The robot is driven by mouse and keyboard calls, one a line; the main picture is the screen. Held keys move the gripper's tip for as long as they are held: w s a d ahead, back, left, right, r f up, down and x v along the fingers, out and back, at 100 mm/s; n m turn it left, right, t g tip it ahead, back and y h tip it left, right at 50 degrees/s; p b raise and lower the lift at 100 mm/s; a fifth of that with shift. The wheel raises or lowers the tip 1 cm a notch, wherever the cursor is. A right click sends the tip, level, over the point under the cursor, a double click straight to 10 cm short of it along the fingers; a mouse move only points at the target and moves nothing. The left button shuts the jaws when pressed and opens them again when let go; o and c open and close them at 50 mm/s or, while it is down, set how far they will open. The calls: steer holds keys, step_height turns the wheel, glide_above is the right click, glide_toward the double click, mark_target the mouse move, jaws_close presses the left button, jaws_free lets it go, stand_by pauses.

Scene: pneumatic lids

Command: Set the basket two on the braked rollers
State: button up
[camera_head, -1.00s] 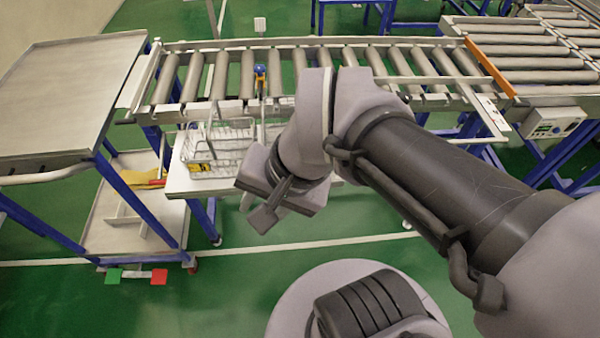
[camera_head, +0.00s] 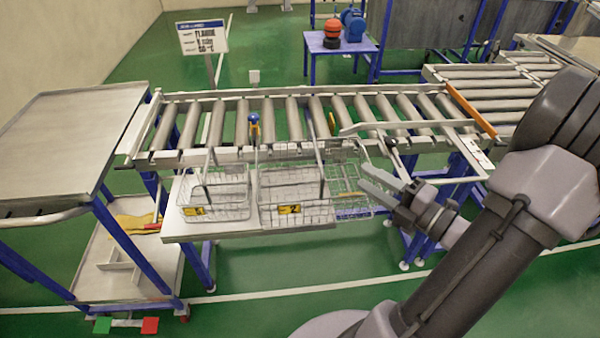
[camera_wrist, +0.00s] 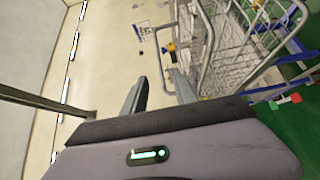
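The wire basket two (camera_head: 296,198), with a yellow label marked 2, stands on a light bench in front of the rollers. Its tall handle stands upright. The rollers (camera_head: 216,126) run behind the bench and bear no basket. I cannot tell whether a finger touches any wire.
Basket one (camera_head: 214,198) stands left of basket two. Another wire basket (camera_head: 350,180) is close on the right, near my fingers. A flat-topped cart (camera_head: 70,135) is at the left. An orange bar (camera_head: 470,110) crosses the conveyor at the right. Green floor lies open in front.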

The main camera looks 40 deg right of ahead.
steer(key=b, duration=0.3)
glide_toward(315, 142)
steer(key=w+a+f, duration=0.1)
steer(key=w, duration=0.3)
steer(key=w+b, duration=0.1)
steer(key=w, duration=0.2)
steer(key=w+b, duration=0.1)
steer(key=w, duration=0.2)
steer(key=shift+a+r, duration=0.15)
steer(key=shift+s+r, duration=0.1)
jaws_close()
stand_by(0.4)
